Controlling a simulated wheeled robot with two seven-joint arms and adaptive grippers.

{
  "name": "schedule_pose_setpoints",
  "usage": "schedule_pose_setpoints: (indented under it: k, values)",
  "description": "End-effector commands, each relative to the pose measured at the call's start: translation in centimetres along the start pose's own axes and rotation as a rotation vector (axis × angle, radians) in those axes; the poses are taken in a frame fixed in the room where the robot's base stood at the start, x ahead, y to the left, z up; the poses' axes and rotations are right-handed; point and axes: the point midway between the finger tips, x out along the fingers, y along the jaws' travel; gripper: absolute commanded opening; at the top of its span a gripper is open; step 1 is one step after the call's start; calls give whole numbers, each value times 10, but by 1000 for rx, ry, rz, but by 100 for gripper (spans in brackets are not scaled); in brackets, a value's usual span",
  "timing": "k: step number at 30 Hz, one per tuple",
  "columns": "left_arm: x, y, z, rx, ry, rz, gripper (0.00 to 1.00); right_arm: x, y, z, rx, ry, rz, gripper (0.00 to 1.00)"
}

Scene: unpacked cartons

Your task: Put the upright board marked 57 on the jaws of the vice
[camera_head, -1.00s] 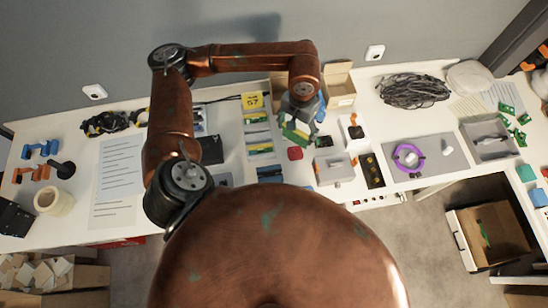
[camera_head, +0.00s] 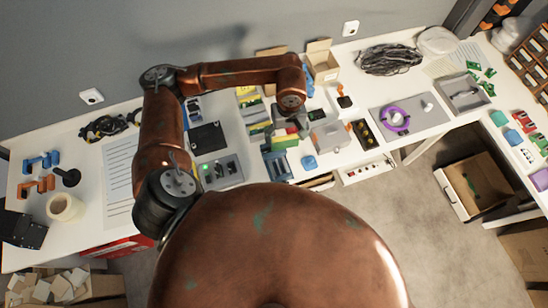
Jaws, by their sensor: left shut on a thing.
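My left gripper (camera_head: 287,112) hangs over the middle of the table, partly hidden by its own wrist. It is shut on a green board with a yellow edge (camera_head: 284,139), just below the fingers. I cannot read a number on it. Just below the held board is a blue slotted holder (camera_head: 277,167). I cannot make out for sure which item is the vice. A yellow label (camera_head: 246,92) shows beside my arm, partly hidden, above a column of boards (camera_head: 256,115). My right gripper is not in view.
A grey box (camera_head: 329,136) and a small blue item (camera_head: 309,162) stand right of the held board. A dark pad (camera_head: 207,138) and a grey unit with a green light (camera_head: 220,173) lie left. Open cartons (camera_head: 321,62) stand behind. A grey mat holds a purple ring (camera_head: 395,118).

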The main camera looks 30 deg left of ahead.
Motion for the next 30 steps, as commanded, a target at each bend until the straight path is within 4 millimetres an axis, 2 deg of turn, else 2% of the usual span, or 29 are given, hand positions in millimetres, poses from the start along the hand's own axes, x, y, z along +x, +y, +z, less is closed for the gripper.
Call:
schedule_pose_setpoints:
  k: [5, 14, 30]
  values:
    - [3, -2, 10, -413, -1, -3, 45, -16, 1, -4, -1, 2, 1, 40]
    - [11, -7, 24, -1135, 0, -2, 45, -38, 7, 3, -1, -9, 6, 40]
    - [21, -16, 53, -2454, -6, -4, 45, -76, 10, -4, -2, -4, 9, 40]
